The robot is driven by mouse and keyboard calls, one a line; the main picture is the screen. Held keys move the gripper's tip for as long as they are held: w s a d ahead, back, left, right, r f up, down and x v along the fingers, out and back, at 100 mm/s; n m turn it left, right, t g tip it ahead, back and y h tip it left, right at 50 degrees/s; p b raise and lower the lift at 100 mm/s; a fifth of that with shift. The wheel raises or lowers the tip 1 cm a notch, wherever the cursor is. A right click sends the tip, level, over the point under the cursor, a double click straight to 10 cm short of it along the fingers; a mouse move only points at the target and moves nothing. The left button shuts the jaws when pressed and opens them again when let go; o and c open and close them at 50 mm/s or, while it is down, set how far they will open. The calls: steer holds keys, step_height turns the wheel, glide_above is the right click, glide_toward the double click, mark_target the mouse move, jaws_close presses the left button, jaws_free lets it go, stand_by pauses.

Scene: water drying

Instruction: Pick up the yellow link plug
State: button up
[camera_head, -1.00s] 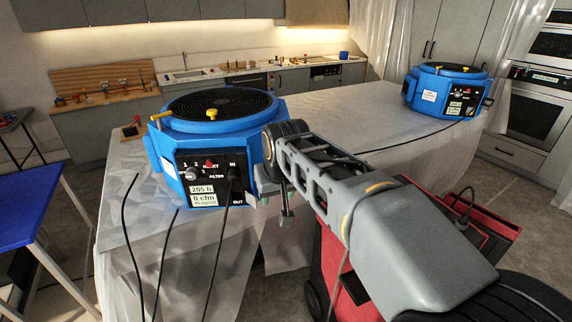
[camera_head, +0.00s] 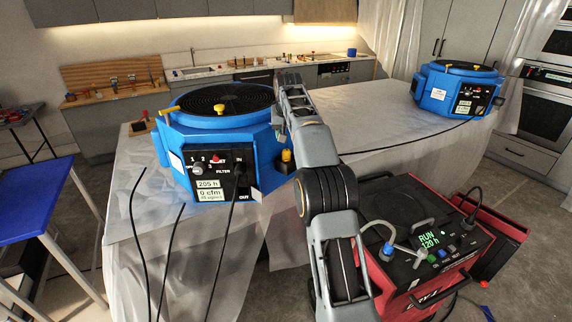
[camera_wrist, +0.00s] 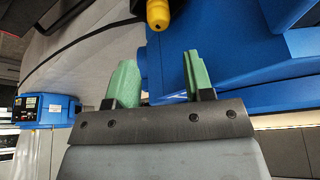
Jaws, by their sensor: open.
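A yellow plug (camera_wrist: 157,13) with a dark base shows at the top of the wrist view, beside the blue machine's (camera_wrist: 220,65) side. In the head view a yellow plug (camera_head: 286,155) shows low on the right side of the near blue machine (camera_head: 255,152), partly beside my arm. I take both to be the link plug. My gripper (camera_wrist: 160,60) is open, with two green fingers apart and nothing between them. The plug is beyond the fingertips, roughly in line with the gap. In the head view the fingers cannot be made out clearly.
A black cable (camera_head: 405,143) crosses the plastic-covered counter (camera_head: 365,115) to a second blue machine (camera_head: 457,88). A red machine (camera_head: 425,245) with a lit display stands at the lower right. Other yellow parts (camera_head: 221,101) sit atop the near machine.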

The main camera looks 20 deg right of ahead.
mark_target(286, 150)
steer(key=x, duration=1)
steer(key=shift+w+d+f+p, duration=0.1)
steer(key=shift+w+f+p, duration=0.05)
steer(key=shift+f+p, duration=0.25)
steer(key=shift+c, duration=0.2)
steer(key=c, duration=0.7)
steer(key=shift+r, duration=0.15)
